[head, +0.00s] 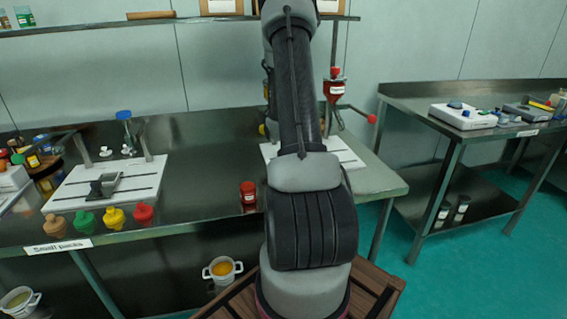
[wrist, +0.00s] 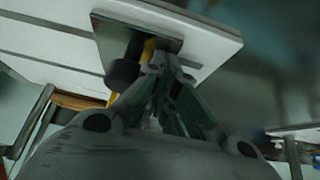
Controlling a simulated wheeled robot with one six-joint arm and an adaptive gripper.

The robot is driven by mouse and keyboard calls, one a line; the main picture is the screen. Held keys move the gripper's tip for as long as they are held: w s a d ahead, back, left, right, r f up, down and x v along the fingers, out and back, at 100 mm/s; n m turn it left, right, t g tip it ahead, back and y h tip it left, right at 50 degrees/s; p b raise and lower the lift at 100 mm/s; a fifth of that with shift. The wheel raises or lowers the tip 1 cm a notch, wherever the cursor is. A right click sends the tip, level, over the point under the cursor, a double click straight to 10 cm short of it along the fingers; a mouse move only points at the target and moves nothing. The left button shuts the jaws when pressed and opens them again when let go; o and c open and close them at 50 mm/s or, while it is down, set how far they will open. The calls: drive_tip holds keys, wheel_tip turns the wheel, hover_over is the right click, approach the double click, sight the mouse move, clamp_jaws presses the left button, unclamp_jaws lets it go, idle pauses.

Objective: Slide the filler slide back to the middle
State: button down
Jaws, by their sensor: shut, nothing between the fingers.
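In the wrist view a steel plate (wrist: 135,30) lies against a white slotted board (wrist: 215,25). A black knob (wrist: 122,74) and a yellow part (wrist: 148,50) show beside it; this looks like the filler slide, but I cannot be sure. My gripper (wrist: 166,64) is shut and empty, its tips close to the yellow part; I cannot tell if they touch. In the head view my arm hides the gripper and much of the right white board (head: 345,152). A red hopper (head: 335,89) with a red-knobbed lever stands over that board.
On the same bench, another slotted white board (head: 75,185) holds a dark block (head: 103,186). A red jar (head: 248,193) stands left of my arm. A second table (head: 440,101) stands right across a floor gap.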

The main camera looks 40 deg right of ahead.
drive_tip(key=shift+s+d, duration=0.75)
drive_tip(key=shift+d, duration=0.45)
drive_tip(key=shift+s+d, duration=0.8)
drive_tip(key=shift+d, duration=0.45)
drive_tip(key=shift+s+d, duration=0.75)
drive_tip(key=shift+d, duration=0.45)
drive_tip(key=shift+w+a, duration=0.1)
drive_tip(key=shift+w, duration=0.05)
drive_tip(key=shift+w+a, duration=0.25)
drive_tip(key=shift+a, duration=0.15)
drive_tip(key=v, duration=0.9)
